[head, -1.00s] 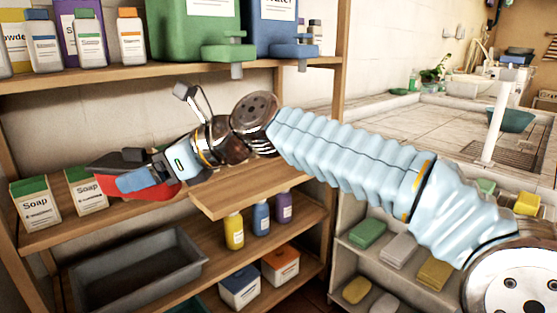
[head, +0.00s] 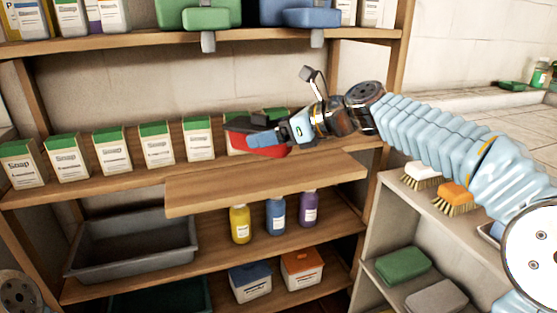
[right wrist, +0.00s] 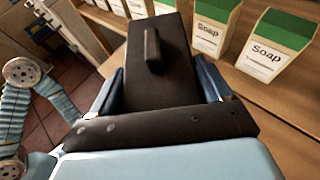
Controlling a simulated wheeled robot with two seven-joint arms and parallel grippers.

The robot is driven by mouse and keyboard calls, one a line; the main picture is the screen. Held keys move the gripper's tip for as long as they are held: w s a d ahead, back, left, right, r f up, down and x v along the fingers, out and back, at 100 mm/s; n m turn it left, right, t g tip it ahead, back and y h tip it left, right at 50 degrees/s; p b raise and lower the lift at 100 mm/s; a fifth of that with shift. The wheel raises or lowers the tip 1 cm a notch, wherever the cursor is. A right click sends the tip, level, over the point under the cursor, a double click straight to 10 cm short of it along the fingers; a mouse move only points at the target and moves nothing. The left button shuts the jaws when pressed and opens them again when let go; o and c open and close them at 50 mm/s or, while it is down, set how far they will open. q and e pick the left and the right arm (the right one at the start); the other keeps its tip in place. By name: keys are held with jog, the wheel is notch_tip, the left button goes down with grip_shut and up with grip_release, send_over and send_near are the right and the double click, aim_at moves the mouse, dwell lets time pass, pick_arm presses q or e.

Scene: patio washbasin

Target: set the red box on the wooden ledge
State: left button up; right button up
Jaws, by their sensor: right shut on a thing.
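The red box (head: 272,152), with a dark top, is held above the back part of the wooden ledge (head: 265,182), in front of the right-hand soap boxes. My right gripper (head: 262,138) is shut on it, with its blue fingers on either side. In the right wrist view, the box's dark top (right wrist: 150,75) with a raised handle lies between the fingers; its red sides are hidden there. The ledge juts forward from the middle shelf and its bare front part is clear. I cannot tell whether the box touches wood. My left gripper is out of view.
A row of soap boxes (head: 112,151) stands on the middle shelf, left of and behind the red box. Small bottles (head: 240,224) and a grey tub (head: 135,246) are below the ledge.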

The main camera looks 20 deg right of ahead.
jog(key=w+f, duration=0.1)
jog(key=d+f, duration=0.1)
jog(key=f, duration=0.1)
jog(key=w+d+f, duration=0.1)
jog(key=shift+w+d+f+b, duration=0.1)
jog(key=shift+w+f+b, duration=0.2)
jog(key=shift+w+f, duration=0.05)
notch_tip(320, 180, down, 3)
jog(key=shift+w+f+b, duration=0.1)
jog(key=shift+f+b, duration=0.05)
jog(key=shift+b, duration=0.35)
jog(key=o, duration=1)
jog(key=shift+o, duration=0.2)
jog(key=shift+d, duration=0.1)
jog(key=v, duration=1.2)
